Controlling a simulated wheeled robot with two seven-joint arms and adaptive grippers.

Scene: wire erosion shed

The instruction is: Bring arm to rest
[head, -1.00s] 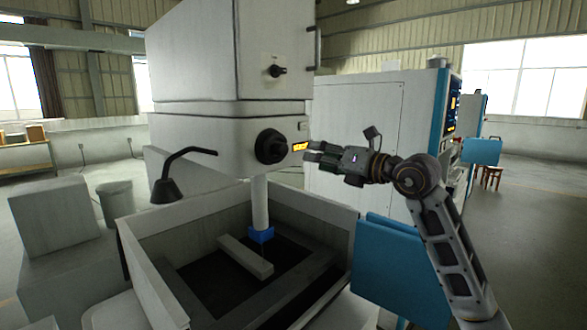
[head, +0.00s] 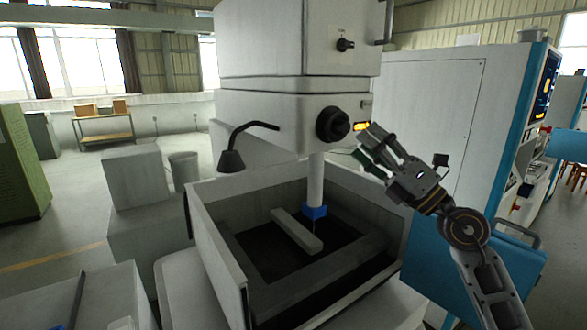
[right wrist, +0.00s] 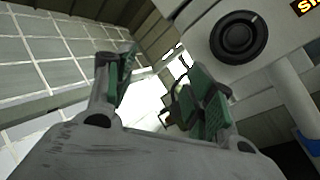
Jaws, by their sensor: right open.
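My right gripper (head: 372,148) is open and empty in the head view, just right of and slightly below the machine head's large black knob (head: 333,124). Its arm comes in from the lower right. In the right wrist view the two green-padded fingers (right wrist: 160,95) are spread apart with nothing between them. The black knob also shows in the right wrist view (right wrist: 239,38), beyond the right finger and apart from it. My left gripper is not in view.
The wire erosion machine's open tank (head: 222,245) stands below the gripper, with a pale bar (head: 297,231) inside under the blue-tipped column (head: 315,212). A black lamp (head: 232,160) hangs at the tank's left. A blue-edged control cabinet (head: 530,110) stands at right. Open floor lies at left.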

